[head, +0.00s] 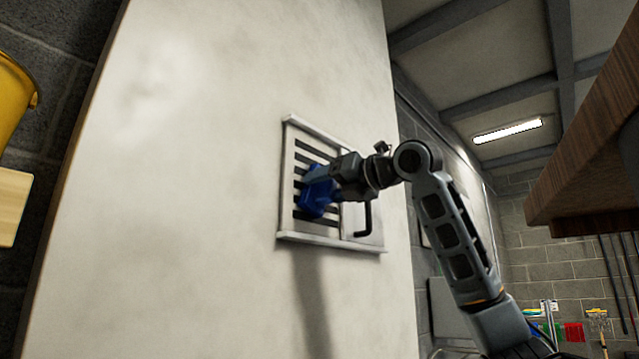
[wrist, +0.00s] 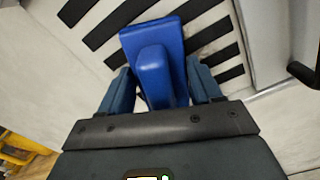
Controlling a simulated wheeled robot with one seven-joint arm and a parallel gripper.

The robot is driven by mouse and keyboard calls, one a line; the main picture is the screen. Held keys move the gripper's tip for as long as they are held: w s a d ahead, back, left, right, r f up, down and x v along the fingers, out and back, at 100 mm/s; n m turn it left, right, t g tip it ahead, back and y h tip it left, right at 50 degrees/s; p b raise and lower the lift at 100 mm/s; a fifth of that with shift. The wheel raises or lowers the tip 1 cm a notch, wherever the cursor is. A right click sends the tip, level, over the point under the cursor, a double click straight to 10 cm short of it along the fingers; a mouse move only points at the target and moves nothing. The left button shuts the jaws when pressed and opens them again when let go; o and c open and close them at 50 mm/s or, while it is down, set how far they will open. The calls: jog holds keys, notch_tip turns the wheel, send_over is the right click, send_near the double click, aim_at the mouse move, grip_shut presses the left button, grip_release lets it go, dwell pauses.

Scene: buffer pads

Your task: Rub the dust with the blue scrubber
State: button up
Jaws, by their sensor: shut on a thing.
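The blue scrubber (head: 318,190) is held against or very near a slatted vent (head: 290,222) on the pale wall in the head view. In the wrist view the scrubber (wrist: 158,62) lies between the two fingers, its block over the dark slots. My gripper (head: 332,182) is shut on it; the fingers also show in the wrist view (wrist: 158,90). The scrubber's working face is hidden, so I cannot tell whether it touches the slats. The dust is hard to make out; faint grey smudges show on the pale wall (head: 185,190).
The vent has a frame and a dark handle (head: 366,220) close to the right of my gripper. A yellow bucket (head: 12,95) is at the far left. A brown wooden ledge (head: 590,130) juts in at the upper right. The wall left of the vent is bare.

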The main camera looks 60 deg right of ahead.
aim_at(300, 187)
jog(key=s+d+p, duration=0.1)
jog(key=s+d, duration=0.1)
jog(key=d, duration=0.5)
jog(key=shift+p, duration=0.4)
dwell(0.3)
jog(key=shift+w+a+b, duration=0.4)
jog(key=shift+w+a, duration=0.15)
jog(key=shift+a, duration=1.2)
jog(key=shift+w+a+b, duration=0.35)
jog(key=shift+w+a, duration=0.2)
jog(key=shift+a, duration=1.25)
jog(key=shift+w+a+b, duration=0.4)
jog(key=shift+w+a, duration=0.15)
jog(key=shift+a, duration=1.2)
jog(key=shift+s, duration=0.1)
jog(key=shift+b+v, duration=0.3)
jog(key=shift+v, duration=2.65)
